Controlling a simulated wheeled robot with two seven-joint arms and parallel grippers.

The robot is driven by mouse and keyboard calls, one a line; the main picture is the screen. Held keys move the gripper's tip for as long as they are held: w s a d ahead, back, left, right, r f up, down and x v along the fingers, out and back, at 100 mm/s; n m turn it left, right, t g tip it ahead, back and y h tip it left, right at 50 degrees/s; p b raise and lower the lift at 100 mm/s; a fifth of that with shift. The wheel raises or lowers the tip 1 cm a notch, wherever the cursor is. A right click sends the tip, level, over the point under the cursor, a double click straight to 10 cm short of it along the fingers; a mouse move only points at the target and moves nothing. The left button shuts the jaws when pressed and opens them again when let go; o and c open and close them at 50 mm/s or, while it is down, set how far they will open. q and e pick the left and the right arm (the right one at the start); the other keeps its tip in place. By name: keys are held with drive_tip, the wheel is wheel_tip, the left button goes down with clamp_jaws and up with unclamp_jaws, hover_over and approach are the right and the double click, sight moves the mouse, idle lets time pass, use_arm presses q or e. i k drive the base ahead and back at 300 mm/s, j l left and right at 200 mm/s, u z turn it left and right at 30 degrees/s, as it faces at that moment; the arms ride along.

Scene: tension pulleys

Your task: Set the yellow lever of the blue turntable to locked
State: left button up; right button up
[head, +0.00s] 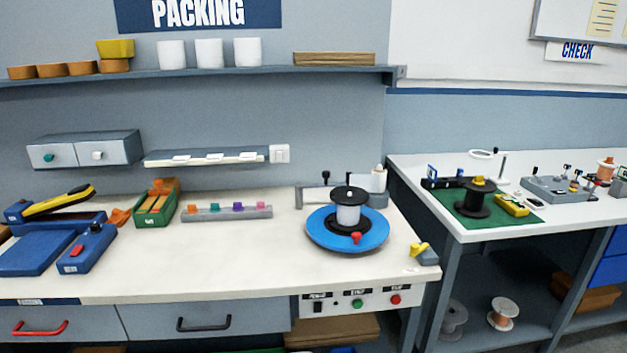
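The blue turntable (318,233) sits on the right part of the white packing bench. A black-and-white spool (348,214) stands upright on it, and a red knob (356,238) shows at its front. A yellow lever (418,248) is mounted on a small grey block (428,258) at the bench's front right corner, just right of the turntable and apart from it. The lever is small here, and I cannot tell which setting it is at. Neither of my grippers is in view.
A panel with green and red buttons (376,301) is below. A gap separates the bench from the right table (440,172). A shelf (200,75) runs above.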

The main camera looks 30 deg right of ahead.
sight(415, 249)
drive_tip(key=z, duration=1.55)
